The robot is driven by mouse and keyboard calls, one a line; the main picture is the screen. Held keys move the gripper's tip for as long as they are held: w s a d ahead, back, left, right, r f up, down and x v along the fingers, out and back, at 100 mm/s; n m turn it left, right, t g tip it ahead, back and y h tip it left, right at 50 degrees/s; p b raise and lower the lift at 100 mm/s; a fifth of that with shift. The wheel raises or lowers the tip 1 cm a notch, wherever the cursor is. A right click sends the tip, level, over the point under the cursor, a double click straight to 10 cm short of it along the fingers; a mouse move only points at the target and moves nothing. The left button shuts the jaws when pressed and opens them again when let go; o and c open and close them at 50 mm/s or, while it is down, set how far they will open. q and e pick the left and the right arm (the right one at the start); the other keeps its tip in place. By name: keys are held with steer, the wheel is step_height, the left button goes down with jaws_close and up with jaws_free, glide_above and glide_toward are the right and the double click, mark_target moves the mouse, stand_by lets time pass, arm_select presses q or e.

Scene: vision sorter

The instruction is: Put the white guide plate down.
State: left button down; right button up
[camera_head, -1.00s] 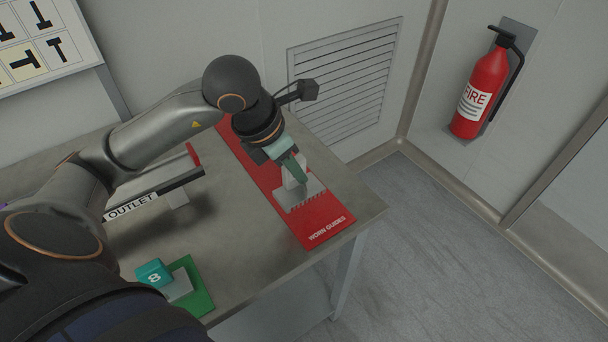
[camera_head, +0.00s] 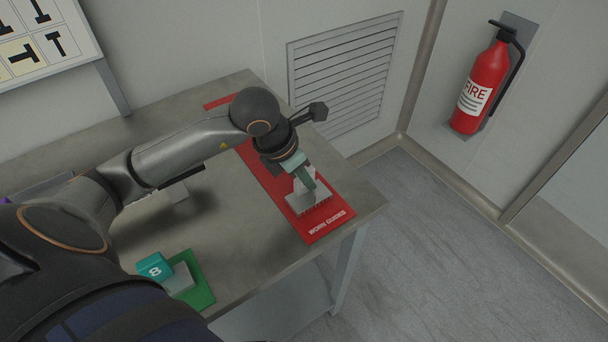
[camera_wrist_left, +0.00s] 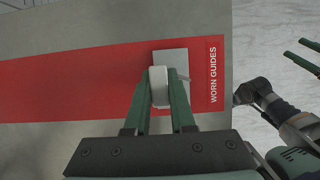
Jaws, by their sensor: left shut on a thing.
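The white guide plate (camera_head: 303,205) is a flat pale plate with a comb-like front edge and an upright white grip block (camera_wrist_left: 160,88). It is over the red "WORN GUIDES" strip (camera_head: 265,180), close to the printed label. In the left wrist view the plate (camera_wrist_left: 171,57) overlaps the strip near its label end. My left gripper (camera_head: 308,182) is shut on the block, one green finger on each side. I cannot tell whether the plate touches the strip. My right gripper (camera_wrist_left: 302,56) shows at the right edge of the left wrist view, fingers apart and empty.
A teal block marked 8 (camera_head: 154,267) and a grey piece (camera_head: 179,280) are at a green mat (camera_head: 201,289) near the table's front. The table's right edge (camera_head: 372,211) is close to the strip. A fire extinguisher (camera_head: 482,85) hangs on the wall.

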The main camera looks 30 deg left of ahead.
arm_select(q)
steer(key=c, duration=0.8)
jaws_free()
steer(key=shift+o, duration=0.2)
steer(key=shift+r+p, duration=0.35)
steer(key=shift+r, duration=0.05)
steer(key=v, duration=1.1)
steer(key=shift+s+a+r+p, duration=0.15)
steer(key=shift+s+r+p, duration=0.05)
steer(key=shift+s+p, duration=0.15)
steer(key=shift+w, duration=0.1)
